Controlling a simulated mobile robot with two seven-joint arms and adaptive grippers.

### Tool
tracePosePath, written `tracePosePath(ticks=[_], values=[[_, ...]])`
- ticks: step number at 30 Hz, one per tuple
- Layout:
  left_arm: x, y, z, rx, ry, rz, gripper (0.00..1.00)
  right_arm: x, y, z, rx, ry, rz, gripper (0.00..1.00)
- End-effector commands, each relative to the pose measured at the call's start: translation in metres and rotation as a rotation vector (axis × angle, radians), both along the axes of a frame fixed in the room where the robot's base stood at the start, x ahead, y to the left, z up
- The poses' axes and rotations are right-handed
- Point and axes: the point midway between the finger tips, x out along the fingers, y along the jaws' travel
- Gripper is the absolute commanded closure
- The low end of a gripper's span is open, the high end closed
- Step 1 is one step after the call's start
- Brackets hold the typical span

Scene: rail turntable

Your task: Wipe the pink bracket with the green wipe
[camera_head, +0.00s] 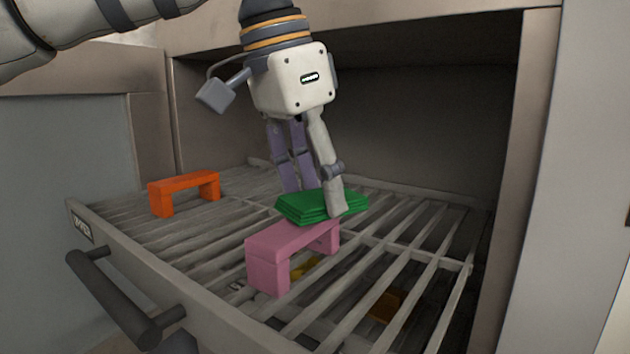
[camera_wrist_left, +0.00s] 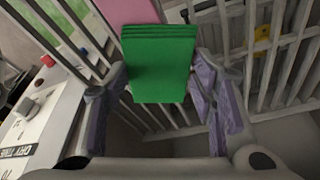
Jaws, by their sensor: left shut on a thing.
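The pink bracket (camera_head: 268,257) stands like a small bridge on the slatted rack, near its front. The green wipe (camera_head: 297,206), a folded stack, is in my left gripper (camera_head: 318,200) just behind and above the bracket's far end. In the head view the wipe overlaps the bracket's far top edge; I cannot tell whether they touch. In the left wrist view the wipe (camera_wrist_left: 160,65) sits between the purple-padded fingers (camera_wrist_left: 160,105), with part of the pink bracket (camera_wrist_left: 98,22) beyond it. My right gripper is not in view.
An orange bracket (camera_head: 183,190) stands on the rack at the left. The pull-out rack (camera_head: 420,215) has open gaps between slats, with yellowish things (camera_head: 385,306) below. A dark handle (camera_head: 115,300) is on its front. Cabinet walls enclose the back and right side.

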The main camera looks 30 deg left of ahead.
Motion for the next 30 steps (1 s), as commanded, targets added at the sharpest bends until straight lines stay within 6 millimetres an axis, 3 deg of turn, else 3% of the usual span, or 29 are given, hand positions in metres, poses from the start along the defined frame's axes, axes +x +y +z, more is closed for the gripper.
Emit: tracePosePath(ticks=[6, 12, 24, 30], values=[[-0.026, 0.001, -0.001, -0.003, 0.000, -0.003, 0.71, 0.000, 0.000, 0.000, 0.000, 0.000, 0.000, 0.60], [-0.037, 0.001, -0.001, 0.000, -0.002, 0.000, 0.71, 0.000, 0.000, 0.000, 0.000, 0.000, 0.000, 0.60], [0.004, 0.000, -0.003, 0.001, 0.001, 0.002, 0.71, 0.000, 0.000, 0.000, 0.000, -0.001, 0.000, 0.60], [0.013, 0.000, -0.004, 0.001, 0.000, 0.001, 0.71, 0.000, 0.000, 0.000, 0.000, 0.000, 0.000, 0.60]])
